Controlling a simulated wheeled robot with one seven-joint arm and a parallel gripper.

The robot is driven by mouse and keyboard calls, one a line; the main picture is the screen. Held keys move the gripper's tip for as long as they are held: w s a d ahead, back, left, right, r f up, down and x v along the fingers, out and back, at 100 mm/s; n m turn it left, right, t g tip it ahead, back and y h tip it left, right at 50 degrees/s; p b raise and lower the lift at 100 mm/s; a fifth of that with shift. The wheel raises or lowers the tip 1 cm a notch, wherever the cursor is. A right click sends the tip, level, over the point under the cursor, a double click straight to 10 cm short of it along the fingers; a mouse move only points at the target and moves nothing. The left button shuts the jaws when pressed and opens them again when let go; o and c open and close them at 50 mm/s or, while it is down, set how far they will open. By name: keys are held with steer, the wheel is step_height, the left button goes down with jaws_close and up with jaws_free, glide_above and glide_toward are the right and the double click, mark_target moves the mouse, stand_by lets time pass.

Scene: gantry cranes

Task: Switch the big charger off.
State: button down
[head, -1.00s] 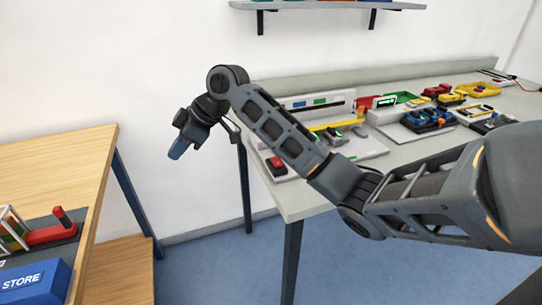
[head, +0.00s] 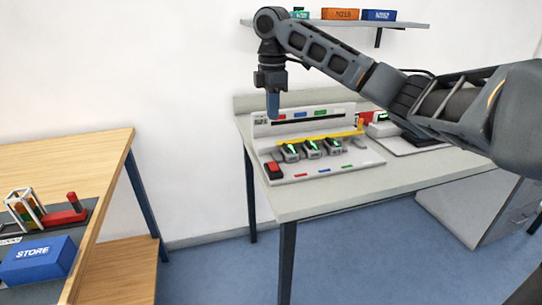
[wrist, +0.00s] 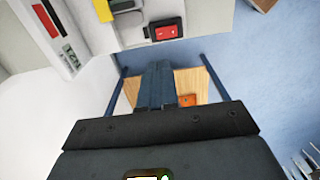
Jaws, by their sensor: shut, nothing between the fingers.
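The big charger (head: 330,170) is a white unit on the grey table, with a tall back panel and several battery packs showing green lights in a row. Its red rocker switch (head: 274,170) in a black frame is at the front left corner. The switch also shows in the wrist view (wrist: 165,32), top middle, beyond my fingertips. My gripper (head: 273,117) points down, shut and empty, above the charger's left end and apart from the switch. In the wrist view my shut fingers (wrist: 158,66) are in the middle. Which way the switch is pressed is too small to tell.
A yellow bar (head: 320,137) runs above the battery packs. Another charger (head: 381,127) stands to the right, partly behind my arm. A wooden table (head: 75,165) at left holds a blue STORE box (head: 38,262). A shelf (head: 400,23) hangs above.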

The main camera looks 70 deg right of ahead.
mark_target(272, 163)
steer(key=shift+f, duration=0.1)
step_height(272, 163, down, 14)
steer(key=shift+r+p, duration=0.1)
steer(key=shift+p, duration=0.7)
steer(key=shift+w+f, duration=0.1)
steer(key=shift+f, duration=0.1)
steer(key=shift+a, duration=0.15)
steer(key=shift+s+a+r+p, duration=0.3)
steer(key=shift+s+a+p, duration=0.2)
steer(key=shift+p, duration=0.4)
